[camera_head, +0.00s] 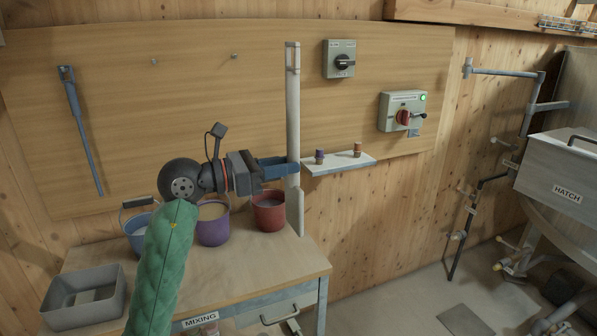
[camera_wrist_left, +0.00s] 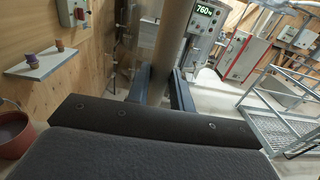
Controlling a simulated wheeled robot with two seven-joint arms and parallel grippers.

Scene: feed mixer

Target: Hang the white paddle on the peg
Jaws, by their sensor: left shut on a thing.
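The white paddle (camera_head: 293,100) stands nearly upright in front of the wooden board, with a slotted top end and a wider lower end beside the table's right side. My left gripper (camera_head: 291,167) is shut on its shaft below the middle. In the left wrist view the shaft (camera_wrist_left: 167,45) passes between the two fingers (camera_wrist_left: 161,88). Two small bare pegs show on the board, a left one (camera_head: 154,61) and a right one (camera_head: 235,55), both left of the paddle's top. My right gripper is not in view.
A blue paddle (camera_head: 82,130) hangs at the board's left. Blue (camera_head: 138,240), purple (camera_head: 213,232) and red (camera_head: 269,220) buckets and a grey tray (camera_head: 84,308) stand on the table. A small shelf (camera_head: 339,168) with two corks and switch boxes (camera_head: 403,111) are right of the paddle.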

